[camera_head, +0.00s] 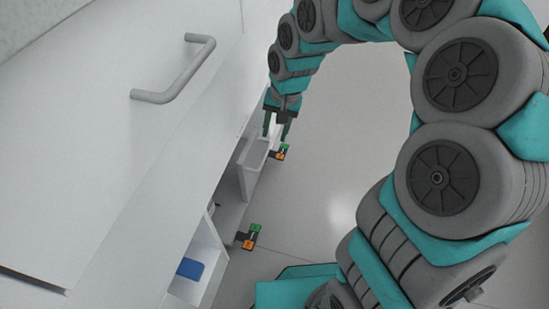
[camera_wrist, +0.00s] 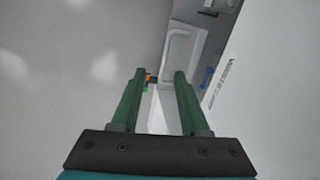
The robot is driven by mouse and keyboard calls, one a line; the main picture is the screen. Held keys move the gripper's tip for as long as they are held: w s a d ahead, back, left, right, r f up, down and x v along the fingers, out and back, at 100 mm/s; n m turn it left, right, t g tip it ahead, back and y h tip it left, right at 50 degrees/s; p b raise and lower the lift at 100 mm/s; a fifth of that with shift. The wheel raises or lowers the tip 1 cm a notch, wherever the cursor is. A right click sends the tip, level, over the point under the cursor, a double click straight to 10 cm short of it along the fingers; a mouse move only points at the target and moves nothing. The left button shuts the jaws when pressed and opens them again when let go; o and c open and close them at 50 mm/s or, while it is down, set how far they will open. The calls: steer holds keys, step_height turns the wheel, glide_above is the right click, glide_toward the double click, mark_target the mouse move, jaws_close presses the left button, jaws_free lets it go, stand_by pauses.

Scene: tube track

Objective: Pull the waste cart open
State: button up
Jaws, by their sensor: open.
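The waste cart (camera_head: 253,163) appears to be the white open-topped box low at the counter's side in the head view, partly hidden by my gripper. In the wrist view a white panel (camera_wrist: 240,75) with dark lettering, partly readable as "waste", stands at the right. A pale U-shaped bar or rim (camera_wrist: 180,42) shows beyond the right finger; I cannot tell if it is the cart's handle. In the wrist view my gripper (camera_wrist: 160,76) is open, with nothing clearly held.
A white cabinet front (camera_head: 110,130) with a grey bar handle (camera_head: 175,75) fills the left. Orange-and-green corner pieces (camera_head: 280,152) (camera_head: 248,237) sit low beside the counter. A blue item (camera_head: 190,268) lies in a lower compartment. The grey floor (camera_head: 335,150) on the right is clear.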

steer(key=m, duration=0.1)
glide_toward(266, 153)
steer(key=f, duration=0.2)
steer(key=f+b, duration=0.1)
steer(key=f, duration=0.2)
steer(key=a+f, duration=0.1)
steer(key=f, duration=0.1)
steer(key=shift+w+a+f+b, duration=0.1)
steer(key=shift+f+b, duration=0.25)
steer(key=shift+f, duration=0.05)
jaws_close()
stand_by(1.1)
